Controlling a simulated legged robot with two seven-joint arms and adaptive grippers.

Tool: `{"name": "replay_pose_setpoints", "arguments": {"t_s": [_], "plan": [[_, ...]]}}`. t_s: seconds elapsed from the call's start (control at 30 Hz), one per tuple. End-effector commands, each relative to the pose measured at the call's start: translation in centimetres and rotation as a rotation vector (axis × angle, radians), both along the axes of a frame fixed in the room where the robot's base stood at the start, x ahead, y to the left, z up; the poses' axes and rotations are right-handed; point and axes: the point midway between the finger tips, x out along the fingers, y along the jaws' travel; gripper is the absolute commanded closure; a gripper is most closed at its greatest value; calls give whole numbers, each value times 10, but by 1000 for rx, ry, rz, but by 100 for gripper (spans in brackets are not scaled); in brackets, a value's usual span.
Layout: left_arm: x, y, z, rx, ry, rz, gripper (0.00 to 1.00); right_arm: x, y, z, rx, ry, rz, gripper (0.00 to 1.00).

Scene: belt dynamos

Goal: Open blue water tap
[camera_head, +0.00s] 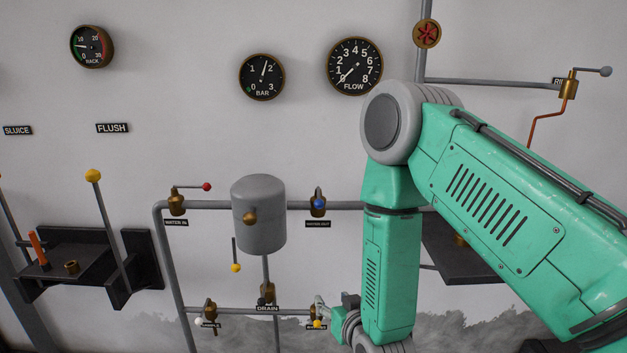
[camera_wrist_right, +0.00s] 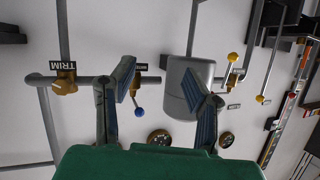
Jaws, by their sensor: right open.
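The blue water tap (camera_head: 318,204) is a brass valve with a blue ball handle, on the horizontal pipe right of the grey tank, above a WATER OUT label. In the head view its ball shows in front of the valve body. My right gripper (camera_wrist_right: 160,70) is open and empty. In the head view my right gripper (camera_head: 326,310) is small and partly hidden, low beside the lower pipe. My left gripper is not in view.
The grey tank (camera_head: 259,220) stands left of the tap; the red-handled WATER IN valve (camera_head: 177,204) is beyond it. The DRAIN valve (camera_head: 267,294) is below. A TRIM valve (camera_wrist_right: 64,85) shows in the wrist view. Gauges (camera_head: 262,77) hang above; the wall between is clear.

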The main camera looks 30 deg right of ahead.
Motion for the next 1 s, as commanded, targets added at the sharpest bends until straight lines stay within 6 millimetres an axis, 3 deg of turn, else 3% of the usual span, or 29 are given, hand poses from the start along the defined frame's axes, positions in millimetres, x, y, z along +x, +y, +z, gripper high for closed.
{"name": "replay_pose_setpoints", "arguments": {"t_s": [0.03, 0.1, 0.23, 0.47, 0.8, 1.0], "plan": [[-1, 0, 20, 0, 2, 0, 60, 17, -10, 45, -6, -103, -40, 58], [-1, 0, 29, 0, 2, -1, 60, 32, -20, 84, -19, -222, -85, 58], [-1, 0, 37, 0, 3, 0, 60, 45, -33, 125, -35, -348, -137, 58], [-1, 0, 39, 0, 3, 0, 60, 71, -45, 131, -41, -379, -149, 58], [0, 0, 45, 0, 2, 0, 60, 138, -69, 130, -40, -377, -148, 58], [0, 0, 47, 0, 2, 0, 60, 165, -79, 129, -40, -374, -146, 58]]}}
